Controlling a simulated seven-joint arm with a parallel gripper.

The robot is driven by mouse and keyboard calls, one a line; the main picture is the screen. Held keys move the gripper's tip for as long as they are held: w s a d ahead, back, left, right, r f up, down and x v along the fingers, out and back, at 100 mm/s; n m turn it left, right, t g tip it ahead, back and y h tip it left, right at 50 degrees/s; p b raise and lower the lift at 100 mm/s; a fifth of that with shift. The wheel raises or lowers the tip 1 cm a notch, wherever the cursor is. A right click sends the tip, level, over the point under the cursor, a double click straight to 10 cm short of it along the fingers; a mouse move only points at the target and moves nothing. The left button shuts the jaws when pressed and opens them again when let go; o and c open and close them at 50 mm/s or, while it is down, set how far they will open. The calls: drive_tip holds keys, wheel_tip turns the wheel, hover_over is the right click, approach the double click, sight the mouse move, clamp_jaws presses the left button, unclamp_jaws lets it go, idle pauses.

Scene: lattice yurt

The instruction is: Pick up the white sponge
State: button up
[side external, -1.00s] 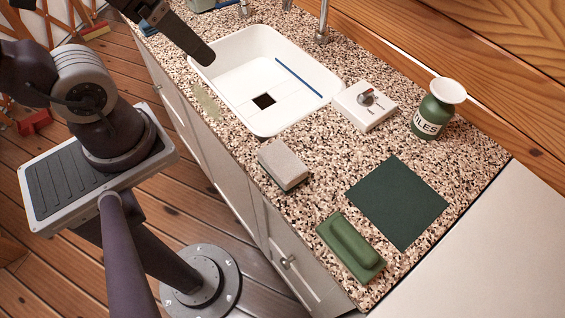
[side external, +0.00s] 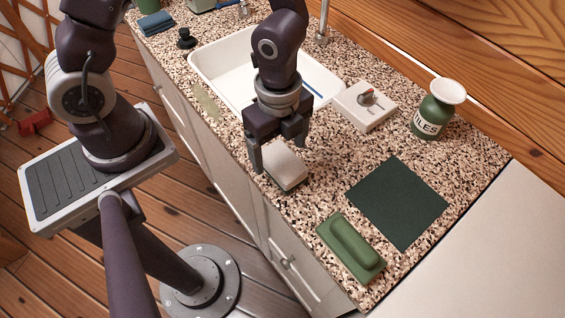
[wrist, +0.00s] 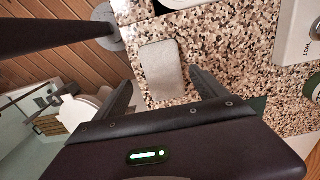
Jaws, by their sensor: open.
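The white sponge (side external: 290,170) is a pale, off-white to greyish block lying flat on the speckled counter, in front of the sink. In the wrist view the sponge (wrist: 162,70) lies beyond the fingertips, roughly centred between them. My gripper (side external: 279,157) is open and points down over the sponge, with one finger at its left and the other behind it to the right. My gripper (wrist: 161,84) holds nothing. The fingers hide part of the sponge's far side in the side view. I cannot tell how high the fingertips are above the counter.
A white sink (side external: 207,66) is behind my gripper. To the right are a white box with a knob (side external: 362,108), a green vase (side external: 434,108) and a dark green mat (side external: 398,200). A green handled block (side external: 350,247) lies near the front edge. Counter around the sponge is bare.

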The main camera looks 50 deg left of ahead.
sight(283, 160)
drive_tip(key=f, duration=0.5)
drive_tip(key=shift+w+d, duration=0.1)
drive_tip(key=shift+w, duration=0.2)
drive_tip(key=c, duration=1.4)
drive_tip(key=shift+r, duration=0.1)
